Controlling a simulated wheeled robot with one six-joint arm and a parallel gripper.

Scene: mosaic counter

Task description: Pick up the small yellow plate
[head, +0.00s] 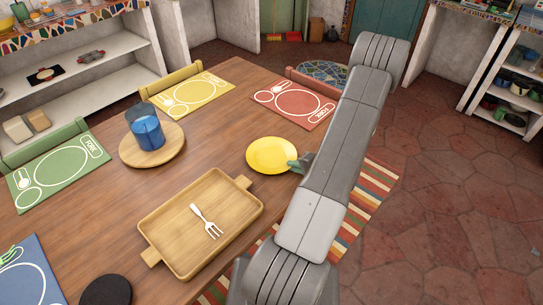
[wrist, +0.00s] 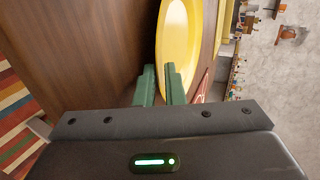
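The small yellow plate (head: 272,155) is near the table's right edge in the head view. In the wrist view the plate (wrist: 178,40) fills the upper middle, seen at a steep slant. My gripper (head: 299,163) is at the plate's right rim. In the wrist view its two green fingers (wrist: 160,82) are close together, one on each side of the near rim, and look shut on it. The fingers hide that part of the rim. I cannot tell whether the plate is clear of the table.
A wooden tray (head: 159,223) with a white fork (head: 207,221) lies in front. A round board (head: 173,156) bears a blue cup (head: 148,133). Red (head: 293,104), yellow (head: 196,96) and green (head: 57,173) placemats lie around the table. Bare wood surrounds the plate's left side.

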